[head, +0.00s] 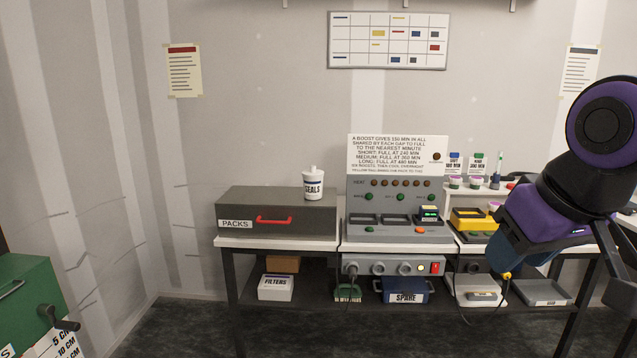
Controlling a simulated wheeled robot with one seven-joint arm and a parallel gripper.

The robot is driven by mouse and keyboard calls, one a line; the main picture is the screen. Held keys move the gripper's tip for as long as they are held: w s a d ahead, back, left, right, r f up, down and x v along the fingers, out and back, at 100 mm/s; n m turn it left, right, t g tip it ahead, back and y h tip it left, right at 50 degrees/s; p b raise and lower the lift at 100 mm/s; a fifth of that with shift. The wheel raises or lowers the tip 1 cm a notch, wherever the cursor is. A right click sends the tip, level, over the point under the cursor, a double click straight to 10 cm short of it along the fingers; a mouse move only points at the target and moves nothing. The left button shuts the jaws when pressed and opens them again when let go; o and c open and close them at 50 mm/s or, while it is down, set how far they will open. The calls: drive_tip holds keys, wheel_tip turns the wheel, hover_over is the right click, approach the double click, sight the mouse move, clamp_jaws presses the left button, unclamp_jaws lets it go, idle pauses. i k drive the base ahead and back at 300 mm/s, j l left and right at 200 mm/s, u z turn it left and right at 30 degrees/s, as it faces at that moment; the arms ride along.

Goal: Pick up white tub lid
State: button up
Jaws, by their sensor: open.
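The white tub (313,187), labelled SEALS, stands upright on top of the grey PACKS box on the left part of the bench. Its white lid (313,171) sits on top of the tub and has a narrower raised part in the middle. My purple and black arm shows at the right side of the head view, well away from the tub. The arm hides part of the right end of the bench.
The grey PACKS box (260,212) has a red handle. A grey console (397,213) with a sign stands just right of the tub. A yellow device (470,219) and small tubs stand further right. Below are a FILTERS box (275,289) and a SPARE bin (404,292). The floor in front is clear.

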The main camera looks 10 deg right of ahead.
sight(313, 173)
drive_tip(key=i, duration=0.85)
drive_tip(key=i+l+u, duration=0.1)
drive_tip(key=i, duration=0.7)
drive_tip(key=i+l, duration=0.15)
drive_tip(key=i, duration=0.7)
